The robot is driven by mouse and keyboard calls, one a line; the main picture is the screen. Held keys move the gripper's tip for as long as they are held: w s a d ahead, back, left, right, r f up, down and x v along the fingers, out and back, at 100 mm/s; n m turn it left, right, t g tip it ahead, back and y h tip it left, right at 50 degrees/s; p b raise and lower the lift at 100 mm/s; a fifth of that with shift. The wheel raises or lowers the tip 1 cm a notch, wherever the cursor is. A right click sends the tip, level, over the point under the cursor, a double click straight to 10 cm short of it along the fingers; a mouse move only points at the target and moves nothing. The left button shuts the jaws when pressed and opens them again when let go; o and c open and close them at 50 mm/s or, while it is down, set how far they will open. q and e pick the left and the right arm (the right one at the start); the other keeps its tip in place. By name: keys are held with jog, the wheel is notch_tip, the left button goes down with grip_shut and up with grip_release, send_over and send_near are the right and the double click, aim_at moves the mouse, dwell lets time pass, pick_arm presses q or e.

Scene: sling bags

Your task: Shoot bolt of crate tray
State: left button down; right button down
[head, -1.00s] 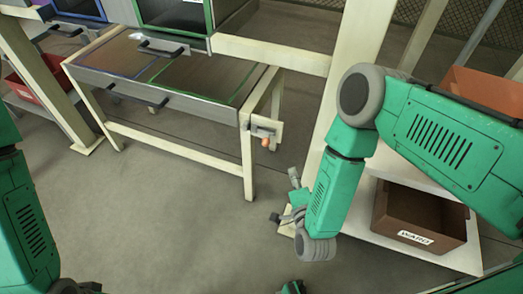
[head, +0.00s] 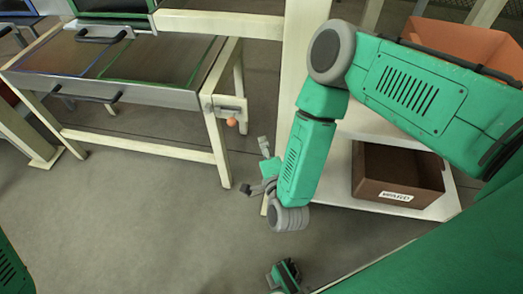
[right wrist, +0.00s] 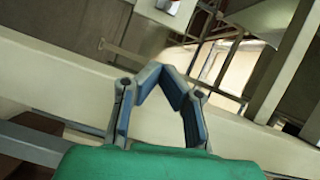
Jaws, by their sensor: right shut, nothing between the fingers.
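The crate tray (head: 150,91) is a grey drawer-like tray on a cream frame at the left of the head view. Blue and green outlines mark its top and dark handles stand on its front. The bolt (head: 228,109) sits on a plate at the tray's right front corner, with an orange knob (head: 231,122) hanging below it. My right gripper (head: 259,168) is to the right of and below the bolt, apart from it. In the right wrist view its blue-padded fingers (right wrist: 164,75) meet at the tips, holding nothing.
A cream post (head: 296,60) rises right of the bolt, close to my right arm. A white shelf (head: 335,185) at the right holds a brown labelled bin (head: 398,185), with an orange bin (head: 465,42) above. The floor (head: 130,215) in front is clear.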

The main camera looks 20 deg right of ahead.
jog(key=b, duration=0.6)
send_near(238, 113)
jog(key=w+d, duration=0.2)
jog(key=w, duration=0.3)
jog(key=shift+a+f, duration=0.15)
jog(key=shift+a, duration=0.35)
jog(key=shift+w, duration=0.1)
